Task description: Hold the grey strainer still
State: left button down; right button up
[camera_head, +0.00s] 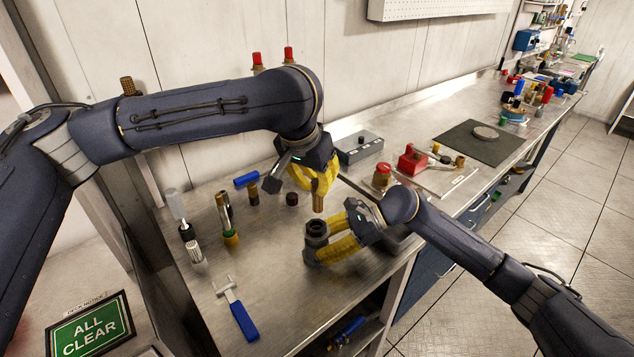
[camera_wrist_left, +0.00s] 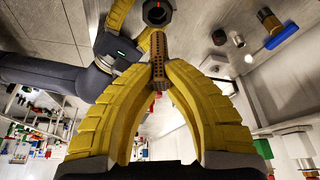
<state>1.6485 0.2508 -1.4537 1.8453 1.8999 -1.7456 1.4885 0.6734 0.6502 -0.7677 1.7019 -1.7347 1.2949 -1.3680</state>
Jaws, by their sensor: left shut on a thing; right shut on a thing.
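The grey strainer (camera_head: 316,230), a dark short body with an open top, stands upright near the front edge of the steel bench. My right gripper (camera_head: 323,244) is shut on it from the right. My left gripper (camera_head: 319,184) points down above and is shut on a brass perforated cylinder (camera_head: 318,203). The cylinder hangs upright just over the strainer's opening, apart from it as far as I can tell. In the left wrist view the brass cylinder (camera_wrist_left: 158,62) sits between the left fingertips (camera_wrist_left: 160,80), with the strainer's opening (camera_wrist_left: 157,12) beyond its end.
A blue-handled tool (camera_head: 239,313) lies at the bench front left. Several upright fittings and tools stand left, including a green-and-brass one (camera_head: 230,236). A grey box (camera_head: 360,147) and a red-capped jar (camera_head: 382,174) are behind. The bench between strainer and blue-handled tool is clear.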

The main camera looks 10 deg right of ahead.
jog(key=o, duration=1.6)
jog(key=shift+c, duration=0.2)
jog(key=shift+d, duration=0.1)
